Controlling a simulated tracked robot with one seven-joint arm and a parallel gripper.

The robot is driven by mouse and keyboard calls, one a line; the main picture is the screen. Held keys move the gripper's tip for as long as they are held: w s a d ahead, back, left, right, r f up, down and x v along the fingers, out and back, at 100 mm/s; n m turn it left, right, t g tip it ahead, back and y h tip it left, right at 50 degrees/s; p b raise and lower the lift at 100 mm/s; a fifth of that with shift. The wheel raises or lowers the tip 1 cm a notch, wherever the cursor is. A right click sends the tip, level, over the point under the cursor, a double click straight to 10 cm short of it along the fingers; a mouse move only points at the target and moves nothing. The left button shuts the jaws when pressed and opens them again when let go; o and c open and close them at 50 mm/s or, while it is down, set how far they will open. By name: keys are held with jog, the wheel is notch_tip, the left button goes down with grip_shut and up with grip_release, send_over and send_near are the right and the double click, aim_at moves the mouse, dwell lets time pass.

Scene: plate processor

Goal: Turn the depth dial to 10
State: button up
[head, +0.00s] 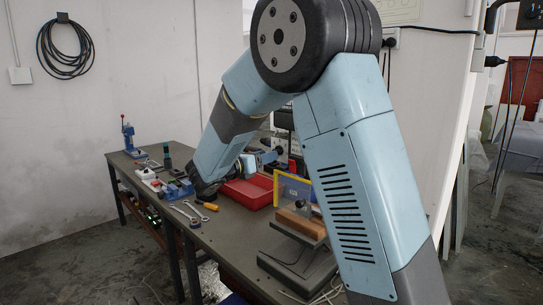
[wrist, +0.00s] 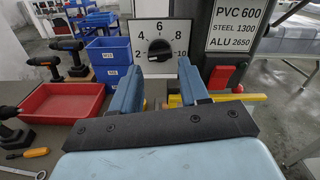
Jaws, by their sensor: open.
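The depth dial (wrist: 159,49) is a round black knob on a white scale plate, straight ahead in the wrist view. The scale shows 2 at lower left, 6 at the top and 10 at lower right. A light mark on the knob is too small to read as a setting. My gripper (wrist: 157,66) is open, with its two blue fingers spread to the left and right of the dial in the picture. Its fingertips appear short of the knob, and nothing is between them. In the head view my arm hides the dial and most of the gripper.
A red tray (wrist: 60,104), blue bins (wrist: 110,55) and drills stand left. A red switch (wrist: 225,76) and yellow bar (wrist: 236,98) lie right. The workbench (head: 225,233) holds loose tools.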

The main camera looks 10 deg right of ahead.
jog(key=shift+x, duration=1.6)
jog(key=shift+c, duration=0.3)
jog(key=c, duration=0.7)
